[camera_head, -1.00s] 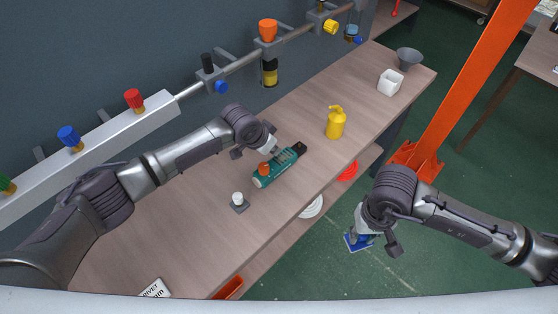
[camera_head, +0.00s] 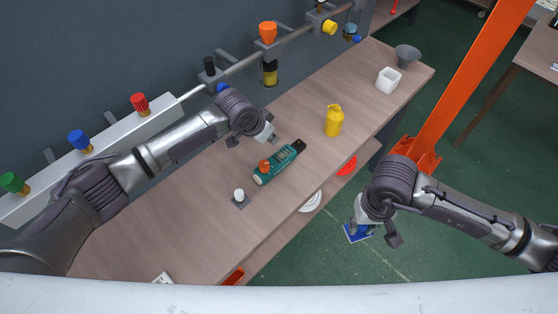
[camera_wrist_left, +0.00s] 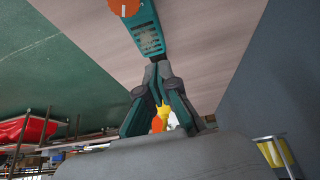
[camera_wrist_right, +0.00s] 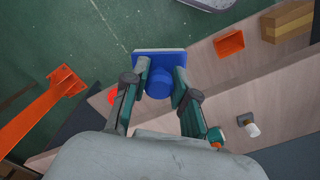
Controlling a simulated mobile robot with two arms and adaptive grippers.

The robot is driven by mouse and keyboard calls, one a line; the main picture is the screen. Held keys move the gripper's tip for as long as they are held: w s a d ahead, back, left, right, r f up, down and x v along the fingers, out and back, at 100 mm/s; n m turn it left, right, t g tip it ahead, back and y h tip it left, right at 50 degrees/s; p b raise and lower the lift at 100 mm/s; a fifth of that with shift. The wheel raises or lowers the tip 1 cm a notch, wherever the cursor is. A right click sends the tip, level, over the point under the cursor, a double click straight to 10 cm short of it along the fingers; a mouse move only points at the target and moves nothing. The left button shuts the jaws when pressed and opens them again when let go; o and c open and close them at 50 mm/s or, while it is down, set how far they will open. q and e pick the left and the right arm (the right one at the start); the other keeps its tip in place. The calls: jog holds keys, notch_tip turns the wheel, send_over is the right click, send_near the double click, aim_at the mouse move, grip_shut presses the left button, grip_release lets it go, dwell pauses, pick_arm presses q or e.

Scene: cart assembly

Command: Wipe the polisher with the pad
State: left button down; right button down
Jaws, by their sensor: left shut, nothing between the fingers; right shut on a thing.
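The polisher (camera_head: 277,166) is a teal tool with an orange knob and a dark end. It lies on the bench in the head view, and part of it shows at the top of the left wrist view (camera_wrist_left: 149,38). My left gripper (camera_head: 273,139) is shut and empty, just behind the polisher and apart from it. The pad (camera_head: 357,233) is a flat blue block with a round blue handle, also seen in the right wrist view (camera_wrist_right: 158,85). My right gripper (camera_wrist_right: 160,68) is shut on the pad's handle, holding it off the bench's front side above the floor.
A yellow bottle (camera_head: 333,121), white cup (camera_head: 388,81) and grey funnel (camera_head: 407,55) stand on the bench's right part. A small white-topped part (camera_head: 239,196) sits left of the polisher. A pipe with coloured valves (camera_head: 139,103) runs along the wall. An orange post (camera_head: 468,82) stands at right.

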pick_arm(q)
jog(key=v, duration=1)
jog(key=shift+r, duration=0.15)
pick_arm(e)
jog(key=shift+s, duration=0.1)
